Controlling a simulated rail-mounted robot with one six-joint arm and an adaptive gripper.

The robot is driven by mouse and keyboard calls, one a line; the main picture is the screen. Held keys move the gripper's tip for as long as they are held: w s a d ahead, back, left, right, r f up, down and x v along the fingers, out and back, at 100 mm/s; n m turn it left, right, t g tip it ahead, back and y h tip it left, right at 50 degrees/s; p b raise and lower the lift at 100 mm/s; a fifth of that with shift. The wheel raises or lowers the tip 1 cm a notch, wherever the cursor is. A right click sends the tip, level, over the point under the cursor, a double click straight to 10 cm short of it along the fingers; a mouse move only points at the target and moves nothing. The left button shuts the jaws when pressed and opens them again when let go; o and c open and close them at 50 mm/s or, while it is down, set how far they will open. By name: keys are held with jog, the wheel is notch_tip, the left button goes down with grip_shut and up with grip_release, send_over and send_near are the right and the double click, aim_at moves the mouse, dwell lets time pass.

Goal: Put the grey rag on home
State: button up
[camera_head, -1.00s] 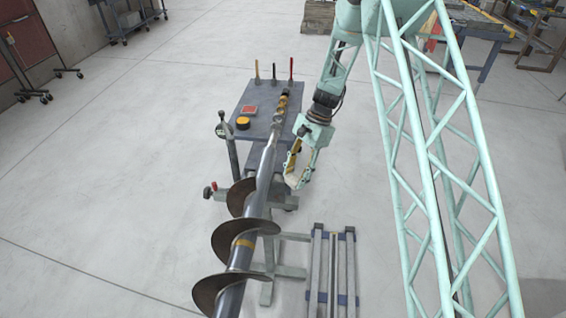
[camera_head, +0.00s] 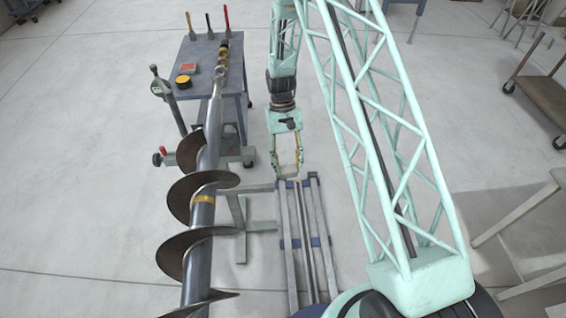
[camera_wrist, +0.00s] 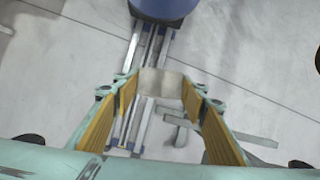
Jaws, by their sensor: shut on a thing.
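My gripper (camera_head: 287,168) is shut on the grey rag, a small pale beige-grey piece (camera_wrist: 160,83) held between the fingertips in the wrist view. In the head view the gripper points down beside the auger, over the far end of the floor rails. The rag (camera_head: 288,173) is small there and held above the floor. No place marked as home can be made out for certain. A blue-grey cart (camera_head: 208,62) stands at the back left.
The long auger (camera_head: 204,195) with brown flights lies left of my gripper on a stand. The cart carries a red box (camera_head: 188,67), a yellow round item (camera_head: 183,81) and upright handled tools. Rails (camera_head: 302,240) run along the floor. A brown trolley (camera_head: 540,95) stands far right.

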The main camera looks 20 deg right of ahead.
aim_at(289, 177)
jog(key=shift+s+d+f+b, duration=0.15)
jog(key=shift+f+b, duration=1.5)
jog(key=shift+f, duration=0.3)
jog(key=shift+s+d+f+b, duration=0.1)
jog(key=shift+f+b, duration=1.5)
jog(key=shift+f, duration=0.3)
jog(key=shift+w, duration=0.2)
